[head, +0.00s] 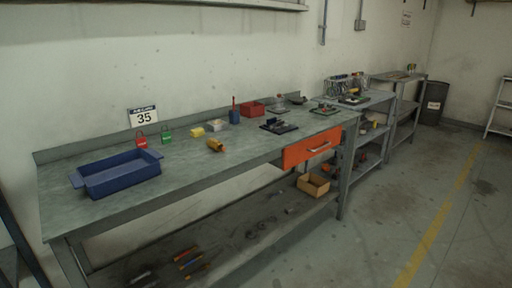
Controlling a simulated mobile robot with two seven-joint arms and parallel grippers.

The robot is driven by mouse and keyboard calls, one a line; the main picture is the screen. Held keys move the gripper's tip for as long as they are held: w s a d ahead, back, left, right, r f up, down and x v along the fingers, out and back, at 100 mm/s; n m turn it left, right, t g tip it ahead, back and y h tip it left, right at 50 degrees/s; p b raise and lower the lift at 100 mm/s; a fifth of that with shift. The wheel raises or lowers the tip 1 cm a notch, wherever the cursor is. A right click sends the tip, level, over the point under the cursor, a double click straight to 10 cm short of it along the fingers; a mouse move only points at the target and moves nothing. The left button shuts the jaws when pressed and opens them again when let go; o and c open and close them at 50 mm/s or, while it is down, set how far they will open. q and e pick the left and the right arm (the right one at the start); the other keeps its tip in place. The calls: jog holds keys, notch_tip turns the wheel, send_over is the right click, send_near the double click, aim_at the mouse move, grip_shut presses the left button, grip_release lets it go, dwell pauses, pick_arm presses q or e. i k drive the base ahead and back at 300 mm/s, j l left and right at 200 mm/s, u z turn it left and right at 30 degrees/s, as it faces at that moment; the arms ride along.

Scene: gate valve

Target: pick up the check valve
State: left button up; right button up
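Neither of my grippers is in the head view. A small brass-yellow fitting with a darker end (215,145) lies on its side on the long grey workbench (120,205), near the middle. It may be the check valve, but it is too small to tell for sure. A dark device on a black plate (279,125) sits farther right on the same bench. Smaller parts on plates stand beyond it, and I cannot tell what each one is.
A blue tray (117,174) sits at the bench's left end. A red padlock (141,141), a green padlock (167,134), a yellow block (197,132) and a red bin (252,109) stand toward the back. An orange drawer (312,147) is under the front edge. The floor on the right is clear.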

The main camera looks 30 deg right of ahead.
aim_at(212, 143)
jog(key=i+l+z, duration=0.15)
jog(key=z, duration=0.15)
jog(key=i+l+z, duration=0.25)
jog(key=i+l+u, duration=0.5)
jog(key=i+l, duration=0.35)
jog(key=i+l+u, duration=0.25)
jog(key=i+l, duration=0.15)
jog(key=l, duration=0.15)
jog(key=i+l+u, duration=0.25)
jog(key=l, duration=0.35)
jog(key=k, duration=0.4)
jog(key=i, duration=0.5)
